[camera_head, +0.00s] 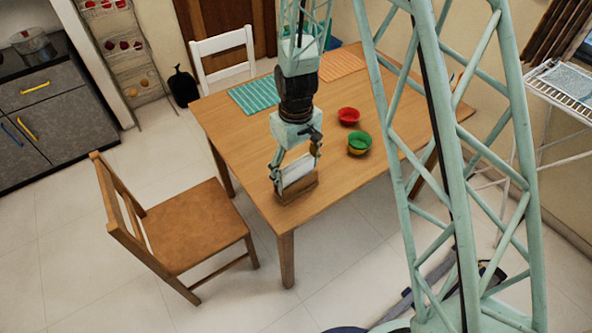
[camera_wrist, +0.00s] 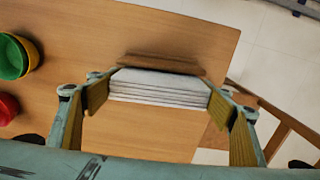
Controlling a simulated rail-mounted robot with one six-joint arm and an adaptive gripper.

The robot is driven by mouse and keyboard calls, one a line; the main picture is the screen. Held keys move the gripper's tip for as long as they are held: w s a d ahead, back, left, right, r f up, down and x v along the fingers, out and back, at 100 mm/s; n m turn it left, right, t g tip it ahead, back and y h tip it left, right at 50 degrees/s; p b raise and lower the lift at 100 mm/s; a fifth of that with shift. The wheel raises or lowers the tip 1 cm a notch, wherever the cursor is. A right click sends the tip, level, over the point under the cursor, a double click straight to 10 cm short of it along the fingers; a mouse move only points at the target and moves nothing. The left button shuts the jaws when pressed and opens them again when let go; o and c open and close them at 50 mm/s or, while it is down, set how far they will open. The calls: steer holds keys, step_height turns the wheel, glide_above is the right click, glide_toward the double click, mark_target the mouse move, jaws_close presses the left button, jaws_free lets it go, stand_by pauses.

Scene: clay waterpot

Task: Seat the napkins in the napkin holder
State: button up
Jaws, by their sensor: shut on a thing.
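The napkins (camera_wrist: 160,86) are a stack of white sheets between the two fingers of my gripper (camera_wrist: 161,98). The stack also shows in the head view (camera_head: 297,171), near the front corner of the table. My gripper (camera_head: 296,178) is shut on its two sides. The napkin holder (camera_wrist: 162,63) is brown wood, close against the far edge of the stack in the wrist view. In the head view the holder (camera_head: 300,189) shows just below the stack. The stack hides the rest of the holder, so I cannot tell whether the napkins sit between its walls.
A red bowl (camera_head: 348,116) and a green bowl (camera_head: 359,141) stand on the wooden table (camera_head: 240,145), right of my arm. Teal (camera_head: 254,95) and orange (camera_head: 341,64) mats lie farther back. A wooden chair (camera_head: 190,220) stands at the left. The table's front edge is close by.

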steer(key=shift+f, duration=0.15)
steer(key=o, duration=0.9)
steer(key=shift+r, duration=0.2)
steer(key=shift+r+p, duration=0.7)
steer(key=shift+r, duration=5.25)
steer(key=shift+r, duration=0.1)
